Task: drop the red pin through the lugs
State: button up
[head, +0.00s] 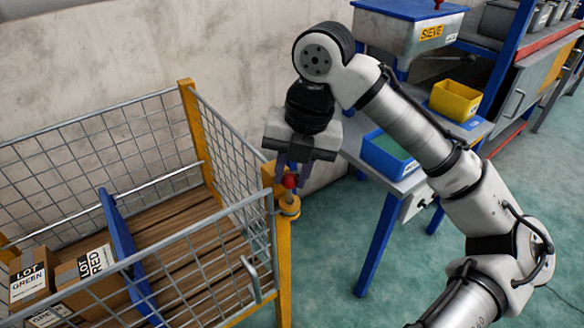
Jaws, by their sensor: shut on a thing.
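The red pin shows as a round red knob (290,181) at the top corner post of the wire cage. My gripper (291,178) points down over this post, its fingers shut on the red pin. The yellow lugs (289,208) stick out from the post just below the knob, one close above the other. A short piece of the pin's stem seems to show between the knob and the upper lug. I cannot tell how far the pin sits in the lug holes.
A blue-legged bench (376,240) with a blue bin (388,157) and yellow bin (455,100) stands behind my arm.

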jog(key=shift+f, duration=0.4)
jog(key=shift+f+b, duration=0.6)
jog(key=shift+f, duration=0.15)
jog(key=shift+f, duration=0.1)
jog(key=o, duration=1)
jog(key=shift+d, duration=0.1)
jog(key=shift+o, duration=0.2)
